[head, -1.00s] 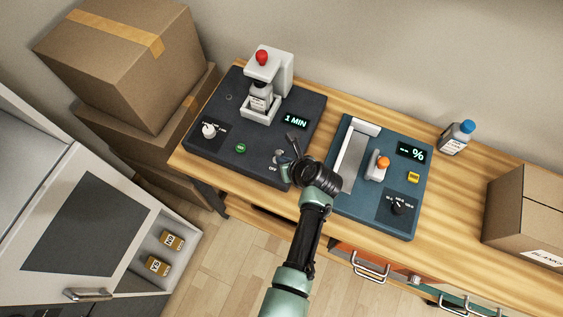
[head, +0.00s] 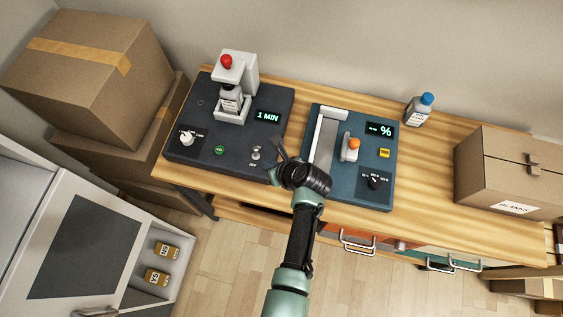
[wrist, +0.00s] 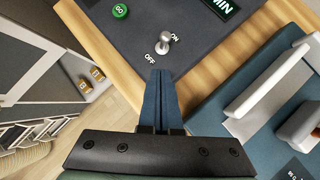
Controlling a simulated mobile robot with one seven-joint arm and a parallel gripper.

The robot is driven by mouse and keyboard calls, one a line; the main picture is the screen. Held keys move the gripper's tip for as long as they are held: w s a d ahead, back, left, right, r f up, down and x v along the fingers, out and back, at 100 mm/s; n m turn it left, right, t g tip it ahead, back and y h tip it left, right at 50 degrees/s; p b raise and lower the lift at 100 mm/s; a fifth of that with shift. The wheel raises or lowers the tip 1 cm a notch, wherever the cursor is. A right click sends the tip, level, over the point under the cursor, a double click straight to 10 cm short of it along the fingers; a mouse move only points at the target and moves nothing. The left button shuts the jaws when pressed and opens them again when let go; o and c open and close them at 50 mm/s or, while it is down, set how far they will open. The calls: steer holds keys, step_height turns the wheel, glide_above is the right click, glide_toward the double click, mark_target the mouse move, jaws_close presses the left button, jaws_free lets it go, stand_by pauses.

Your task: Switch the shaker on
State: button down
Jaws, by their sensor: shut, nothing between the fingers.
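The shaker is a dark grey machine (head: 215,135) on the left of the wooden bench, with a lit "1 MIN" display (head: 268,117). A small bottle (head: 231,98) sits in its white holder under a red knob. Its metal toggle switch (head: 256,153), near the front right corner, also shows in the wrist view (wrist: 164,43) between the ON and OFF labels. I cannot tell surely which way the lever leans. My gripper (head: 277,143) is just right of the switch. In the wrist view the shut, empty fingers (wrist: 158,73) point at the switch, apart from it in the picture.
A blue machine (head: 322,188) with a white bar stands close to the right of the shaker. A green GO button (head: 219,150) and a white dial (head: 187,138) are on the shaker's front. A blue-capped bottle (head: 419,110) and a cardboard box (head: 505,170) stand further right.

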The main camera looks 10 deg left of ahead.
steer(key=w+v, duration=0.1)
steer(key=v, duration=0.8)
steer(key=shift+r, duration=0.45)
steer(key=shift+d, duration=0.1)
